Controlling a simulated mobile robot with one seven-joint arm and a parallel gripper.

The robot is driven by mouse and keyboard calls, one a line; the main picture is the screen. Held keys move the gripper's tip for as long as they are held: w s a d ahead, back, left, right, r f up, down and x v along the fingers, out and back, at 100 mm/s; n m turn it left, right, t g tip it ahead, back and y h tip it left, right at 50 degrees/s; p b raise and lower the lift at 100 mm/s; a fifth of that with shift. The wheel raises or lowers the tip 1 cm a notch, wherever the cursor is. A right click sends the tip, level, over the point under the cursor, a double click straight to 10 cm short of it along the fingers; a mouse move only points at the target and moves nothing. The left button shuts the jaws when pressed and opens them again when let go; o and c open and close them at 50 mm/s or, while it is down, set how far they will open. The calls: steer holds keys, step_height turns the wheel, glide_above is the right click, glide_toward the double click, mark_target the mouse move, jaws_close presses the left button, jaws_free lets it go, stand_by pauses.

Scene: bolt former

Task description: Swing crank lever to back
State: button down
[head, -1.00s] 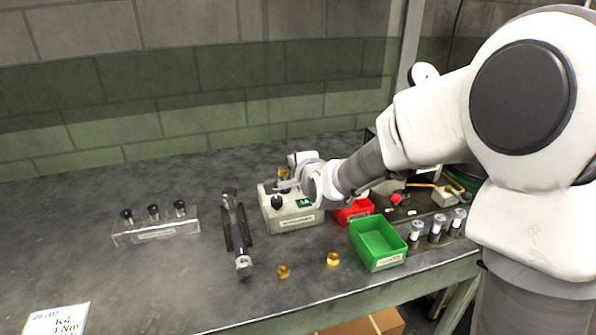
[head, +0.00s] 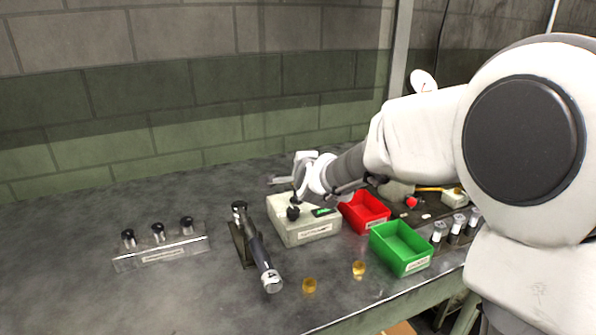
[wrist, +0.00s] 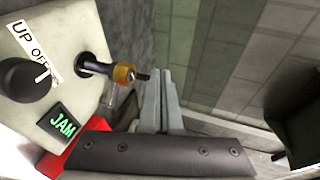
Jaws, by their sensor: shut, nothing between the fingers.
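The beige box (head: 303,232) stands on the bench in the head view, with a black knob (head: 293,213) and a green display (head: 323,211). In the wrist view the box (wrist: 78,25) shows a display reading JAM (wrist: 63,122). What looks like the crank lever (wrist: 124,73) sticks out from a dark round hub on the box, with an amber grip and a dark tip. My gripper (head: 280,181) is above the box's back edge in the head view. In the wrist view its shut, empty fingers (wrist: 158,97) are beside the lever's tip; contact is unclear.
A red bin (head: 366,212) and a green bin (head: 400,250) stand right of the box. A dark cylindrical tool (head: 258,250) rests in a stand at its left. Two brass pieces (head: 309,286) lie in front. A clear rack (head: 160,252) is further left.

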steer(key=shift+w+a+f+b, duration=0.15)
steer(key=shift+w+b, duration=0.3)
steer(key=shift+b, duration=0.05)
steer(key=shift+w+b, duration=0.6)
steer(key=shift+w, duration=0.05)
stand_by(0.9)
